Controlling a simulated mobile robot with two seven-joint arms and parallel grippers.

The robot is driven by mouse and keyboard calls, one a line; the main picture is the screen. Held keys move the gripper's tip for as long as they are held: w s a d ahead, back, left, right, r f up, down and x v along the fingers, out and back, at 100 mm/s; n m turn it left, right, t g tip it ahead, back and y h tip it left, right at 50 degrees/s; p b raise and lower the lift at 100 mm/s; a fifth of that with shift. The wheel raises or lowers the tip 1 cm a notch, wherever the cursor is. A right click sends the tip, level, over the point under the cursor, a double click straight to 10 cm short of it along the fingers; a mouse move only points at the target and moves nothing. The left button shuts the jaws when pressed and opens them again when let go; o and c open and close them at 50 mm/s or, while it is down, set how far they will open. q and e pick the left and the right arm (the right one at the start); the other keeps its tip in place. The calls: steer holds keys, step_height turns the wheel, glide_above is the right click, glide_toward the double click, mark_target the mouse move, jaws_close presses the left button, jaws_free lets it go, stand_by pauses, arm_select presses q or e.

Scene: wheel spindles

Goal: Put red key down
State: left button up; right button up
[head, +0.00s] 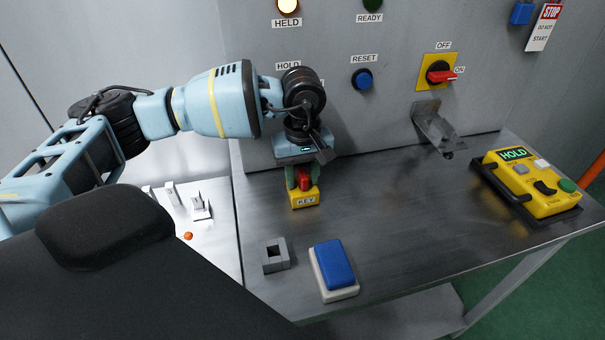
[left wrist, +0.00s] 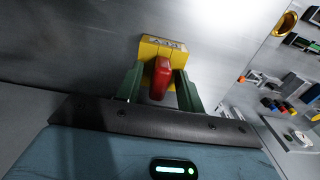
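The red key (head: 304,179) stands upright in a yellow block labelled KEY (head: 305,199). The block appears to rest on the steel table. My left gripper (head: 304,177) reaches down from above, its two green fingers on either side of the red key. In the left wrist view, the red key (left wrist: 161,78) is between the fingers of my left gripper (left wrist: 160,85), with the yellow block (left wrist: 161,47) just beyond. A gap shows beside the key, mainly on its left, so the fingers look open around it. My right gripper is not in view.
A grey square socket (head: 276,255) and a blue button on a white base (head: 333,269) stand in front. A yellow pendant (head: 528,183) reading HOLD lies at right. A bracket (head: 438,130) and a red rotary switch (head: 440,73) are on the panel. The table's middle is clear.

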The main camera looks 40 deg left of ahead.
mark_target(303, 173)
arm_select(q)
steer(key=shift+r, duration=0.15)
step_height(303, 173, up, 12)
steer(key=shift+b, duration=0.35)
stand_by(0.6)
